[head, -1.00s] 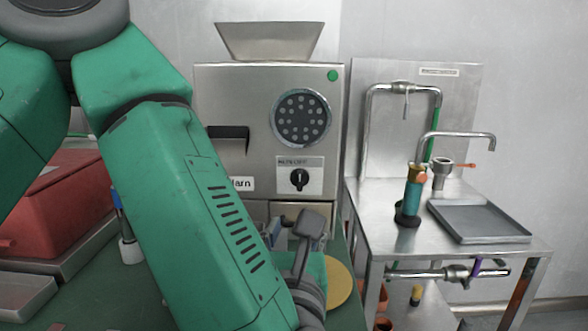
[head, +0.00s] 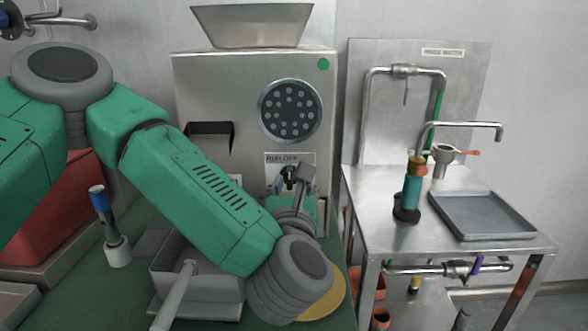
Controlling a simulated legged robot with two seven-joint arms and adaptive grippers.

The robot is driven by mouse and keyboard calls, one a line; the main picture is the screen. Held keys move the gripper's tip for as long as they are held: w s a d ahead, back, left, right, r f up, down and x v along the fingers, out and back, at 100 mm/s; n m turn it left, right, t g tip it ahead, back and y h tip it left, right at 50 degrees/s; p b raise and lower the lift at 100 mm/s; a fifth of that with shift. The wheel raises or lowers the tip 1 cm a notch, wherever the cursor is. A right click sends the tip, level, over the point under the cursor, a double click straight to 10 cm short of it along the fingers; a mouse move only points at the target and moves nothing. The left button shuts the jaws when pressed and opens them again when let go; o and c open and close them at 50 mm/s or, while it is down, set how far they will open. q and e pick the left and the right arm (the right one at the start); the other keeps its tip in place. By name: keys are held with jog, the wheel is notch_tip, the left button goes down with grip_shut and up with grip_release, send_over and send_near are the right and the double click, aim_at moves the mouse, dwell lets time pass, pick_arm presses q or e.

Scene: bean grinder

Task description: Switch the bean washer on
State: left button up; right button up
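A steel machine (head: 240,80) with a hopper on top stands in the middle of the head view. A round perforated disc and a green dot are on its front. Below the disc is a switch plate (head: 290,158), whose label is blurred. My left gripper (head: 290,180) is in front of this plate. The dark rotary knob is mostly hidden behind the fingers. I cannot tell whether they touch it or are closed on it. A sign on the sink panel (head: 455,95) at right is too blurred to read surely. My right gripper is not in view.
A steel sink stand (head: 375,225) with pipes, a portafilter-like part (head: 444,160), a teal cylinder (head: 412,185) and a grey tray (head: 482,215) stands at right. A blue-topped tool (head: 105,225), a grey box (head: 205,280) and a yellow disc (head: 330,300) are on the green table.

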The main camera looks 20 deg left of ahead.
aim_at(290, 175)
pick_arm(q)
jog(key=w+a, duration=0.2)
jog(key=w, duration=0.1)
jog(key=shift+w+f, duration=0.1)
jog(key=shift+w, duration=0.25)
jog(key=shift+d, duration=0.25)
grip_shut()
jog(key=shift+a, duration=0.15)
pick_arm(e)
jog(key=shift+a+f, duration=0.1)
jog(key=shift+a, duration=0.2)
